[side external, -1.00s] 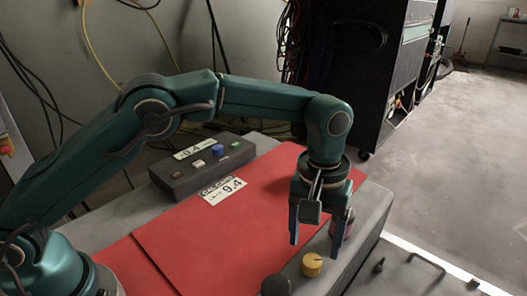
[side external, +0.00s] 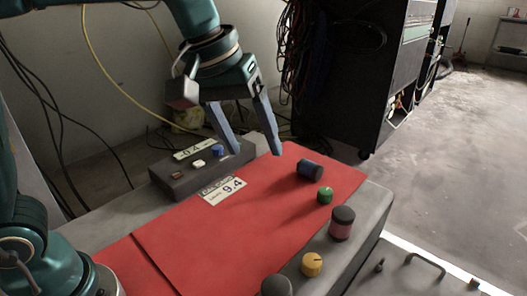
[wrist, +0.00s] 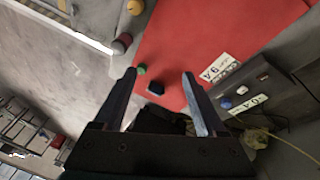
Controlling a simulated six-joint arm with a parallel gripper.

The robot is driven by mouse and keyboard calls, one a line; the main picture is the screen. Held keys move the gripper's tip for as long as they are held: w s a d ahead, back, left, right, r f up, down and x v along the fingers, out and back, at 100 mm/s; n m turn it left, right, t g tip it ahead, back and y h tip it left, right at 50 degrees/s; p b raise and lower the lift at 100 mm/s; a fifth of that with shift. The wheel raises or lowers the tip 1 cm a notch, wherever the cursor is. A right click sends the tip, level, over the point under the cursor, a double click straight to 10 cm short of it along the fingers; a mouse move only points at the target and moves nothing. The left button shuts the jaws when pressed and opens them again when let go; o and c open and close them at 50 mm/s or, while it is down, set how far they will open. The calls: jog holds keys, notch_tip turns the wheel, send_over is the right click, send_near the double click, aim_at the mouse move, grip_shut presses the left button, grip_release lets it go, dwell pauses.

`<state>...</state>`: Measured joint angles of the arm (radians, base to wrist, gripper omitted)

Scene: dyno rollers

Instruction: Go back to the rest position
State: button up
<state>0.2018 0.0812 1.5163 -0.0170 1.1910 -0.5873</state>
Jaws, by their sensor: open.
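My gripper (side external: 256,148) hangs in the air above the far part of the red mat (side external: 185,238). Its two blue-grey fingers are apart with nothing between them. The fingers also show in the wrist view (wrist: 160,80), tilted over the scene. No held object shows in either view.
On the red surface lie a dark blue cylinder (side external: 310,169) and a green knob (side external: 325,195). Along its edge stand a dark-topped red cylinder (side external: 341,226), a yellow knob (side external: 312,264) and a dark knob (side external: 276,286). A grey button box (side external: 185,176) sits behind. A black cabinet (side external: 365,80) stands at the back.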

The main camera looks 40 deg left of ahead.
jog(key=s+a+f+m+t, duration=0.1)
jog(key=s+a+f+m, duration=0.1)
jog(key=s, duration=0.5)
jog(key=s+a+f+m+y, duration=0.1)
jog(key=s+a+f+m, duration=0.1)
jog(key=s+a+f, duration=0.2)
jog(key=s, duration=0.2)
jog(key=shift+s+a+t, duration=0.25)
jog(key=shift+s+t, duration=0.1)
jog(key=shift+t, duration=0.05)
